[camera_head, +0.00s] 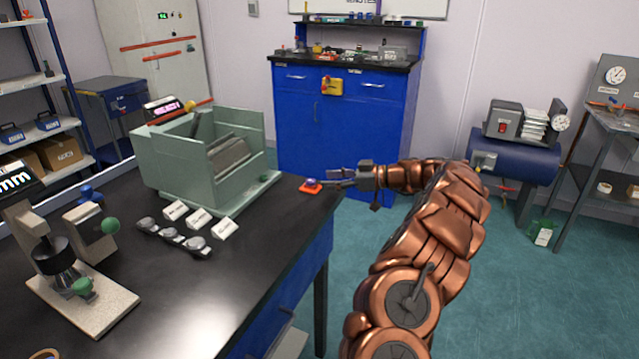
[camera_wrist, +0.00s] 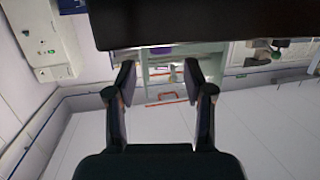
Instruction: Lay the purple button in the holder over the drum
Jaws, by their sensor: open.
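A small purple button (camera_head: 312,181) sits on an orange-red pad (camera_head: 310,188) at the right corner of the dark bench. My gripper (camera_head: 328,183) is just right of the pad, level with it. In the wrist view my gripper (camera_wrist: 158,72) is open with its two fingers apart and nothing between them. A small purple patch shows beyond the fingers; I cannot tell if it is the button. A pale green open-topped machine (camera_head: 160,165) stands on the bench, with a grey slatted part inside. I cannot make out its drum or the holder clearly.
Three round grey pieces (camera_head: 172,236) with white label cards (camera_head: 198,218) lie before the machine. A beige stand with green knobs (camera_head: 95,300) is at the left. A blue cabinet (camera_head: 340,135) stands behind. The bench front (camera_head: 230,275) is clear.

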